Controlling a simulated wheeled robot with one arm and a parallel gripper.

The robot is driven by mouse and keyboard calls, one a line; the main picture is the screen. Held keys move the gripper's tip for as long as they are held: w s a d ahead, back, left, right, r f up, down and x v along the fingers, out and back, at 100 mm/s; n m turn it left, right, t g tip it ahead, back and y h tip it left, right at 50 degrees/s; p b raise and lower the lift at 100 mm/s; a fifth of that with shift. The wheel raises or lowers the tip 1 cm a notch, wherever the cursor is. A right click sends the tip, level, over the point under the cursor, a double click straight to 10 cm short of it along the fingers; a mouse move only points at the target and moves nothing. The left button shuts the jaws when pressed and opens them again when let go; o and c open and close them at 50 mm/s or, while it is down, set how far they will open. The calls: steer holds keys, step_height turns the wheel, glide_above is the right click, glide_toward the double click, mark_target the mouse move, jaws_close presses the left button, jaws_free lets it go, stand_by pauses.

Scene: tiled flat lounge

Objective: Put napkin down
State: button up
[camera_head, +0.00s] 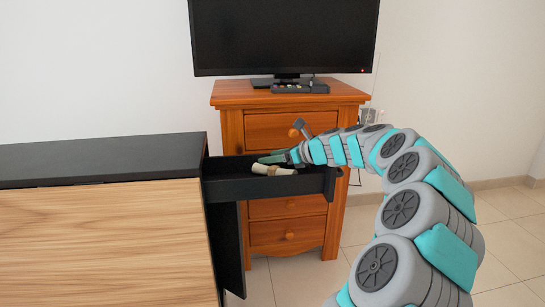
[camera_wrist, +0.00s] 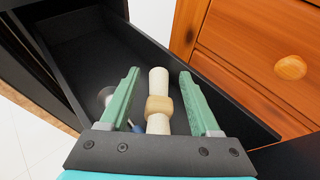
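The napkin (camera_wrist: 158,84) is a cream roll with a tan ring around its middle. It lies inside the open black drawer (camera_head: 240,188), and also shows in the head view (camera_head: 273,170). My gripper (camera_wrist: 159,74) has two green fingers spread apart, one on each side of the napkin, with a visible gap on both sides. In the head view my gripper (camera_head: 270,158) reaches into the drawer from the right, by the napkin. The near end of the napkin is partly hidden behind the gripper's palm.
A round pale item (camera_wrist: 106,95) and a small blue-tipped item (camera_wrist: 136,127) lie in the drawer, partly hidden by the left finger. The drawer juts from a black-topped cabinet (camera_head: 100,160). Close behind is a wooden chest (camera_head: 232,132) bearing a television (camera_head: 285,38). Tiled floor is clear at right.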

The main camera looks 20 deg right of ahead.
steer(key=shift+o, duration=0.5)
steer(key=shift+f, duration=0.1)
steer(key=shift+r, duration=0.25)
steer(key=r+v, duration=0.1)
steer(key=v, duration=1.1)
steer(key=s+a+f+n+g, duration=0.1)
steer(key=s+a+n+g, duration=0.15)
steer(key=a, duration=0.35)
steer(key=s+a+f+n+g+y, duration=0.1)
steer(key=s+a+n, duration=0.1)
steer(key=a+n, duration=0.35)
steer(key=s+a+f+n+g, duration=0.1)
steer(key=s+a+n+g, duration=0.1)
steer(key=a, duration=0.6)
steer(key=s+a+f+n+g+h, duration=0.1)
steer(key=s+a+f+n+g, duration=0.2)
steer(key=s+a+f+n, duration=0.35)
steer(key=s+f+n+g+h, duration=0.1)
steer(key=s+f+n+h, duration=0.1)
steer(key=s, duration=0.7)
steer(key=s+f+n+g+h, duration=0.2)
steer(key=s+f+n, duration=0.2)
steer(key=s+n, duration=0.3)
steer(key=s+f+n+g+h, duration=0.2)
steer(key=s+f+n, duration=0.2)
steer(key=s, duration=0.8)
steer(key=shift+d+n+h, duration=0.3)
steer(key=shift+d+n, duration=0.05)
steer(key=shift+d, duration=0.15)
